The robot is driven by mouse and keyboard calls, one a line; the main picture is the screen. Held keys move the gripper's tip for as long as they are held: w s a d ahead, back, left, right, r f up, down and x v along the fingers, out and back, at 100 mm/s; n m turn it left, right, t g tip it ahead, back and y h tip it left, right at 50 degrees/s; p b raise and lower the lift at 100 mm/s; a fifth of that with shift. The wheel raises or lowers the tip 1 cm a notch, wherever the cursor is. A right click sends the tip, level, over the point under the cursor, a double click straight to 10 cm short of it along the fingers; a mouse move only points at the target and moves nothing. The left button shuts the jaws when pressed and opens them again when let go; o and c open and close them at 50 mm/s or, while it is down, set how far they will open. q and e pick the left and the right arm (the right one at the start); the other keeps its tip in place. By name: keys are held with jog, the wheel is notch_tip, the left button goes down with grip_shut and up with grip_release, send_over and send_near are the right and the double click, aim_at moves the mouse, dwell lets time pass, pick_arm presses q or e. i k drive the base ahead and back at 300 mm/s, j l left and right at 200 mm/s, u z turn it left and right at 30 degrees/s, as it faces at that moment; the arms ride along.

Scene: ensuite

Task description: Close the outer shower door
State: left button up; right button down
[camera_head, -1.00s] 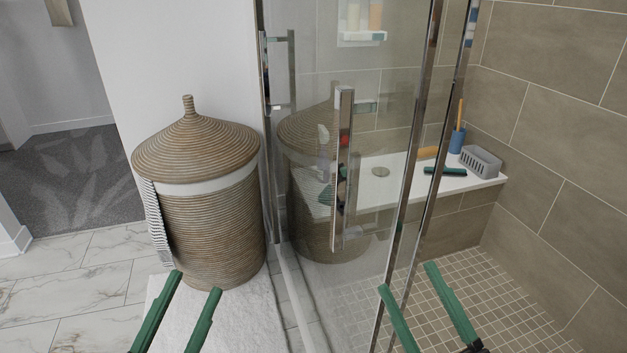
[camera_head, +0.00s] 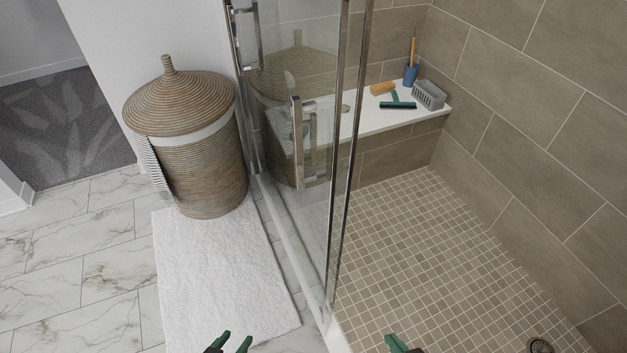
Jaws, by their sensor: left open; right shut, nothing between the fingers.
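The shower's glass door panels (camera_head: 318,72) have chrome edge frames and stand left of centre. A square chrome bar handle (camera_head: 297,140) is on the front glass. Another chrome handle (camera_head: 235,40) is further back at the left. Two upright chrome edges (camera_head: 345,180) stand close together, and right of them the shower entrance is open. My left gripper (camera_head: 236,338) has green fingers, is open and empty, and is low over the mat's front edge. My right gripper (camera_head: 394,342) is shut and empty, low in front of the shower floor. Neither touches the door.
A lidded wicker basket (camera_head: 195,165) stands left of the glass, behind a white mat (camera_head: 215,265). A chrome floor track (camera_head: 290,240) runs under the glass. A white bench (camera_head: 375,118) inside holds a squeegee (camera_head: 398,105), a grey basket (camera_head: 429,95) and a blue cup (camera_head: 410,75). The tiled shower floor (camera_head: 430,240) is clear.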

aim_at(273, 174)
jog(key=j+z, duration=0.15)
jog(key=z, duration=0.25)
jog(key=i+j+z, duration=0.1)
jog(key=z, duration=0.3)
jog(key=j+z, duration=0.25)
jog(key=z, duration=0.15)
jog(key=j+z, duration=0.3)
jog(key=j, duration=0.15)
jog(key=k+j+z, duration=0.1)
jog(key=j+z, duration=0.15)
jog(key=j, duration=0.15)
jog(key=j+z, duration=0.1)
jog(key=j, duration=0.2)
jog(key=k+j+z, duration=0.1)
jog(key=j, duration=0.2)
jog(key=k+j+z, duration=0.1)
jog(key=j, duration=0.2)
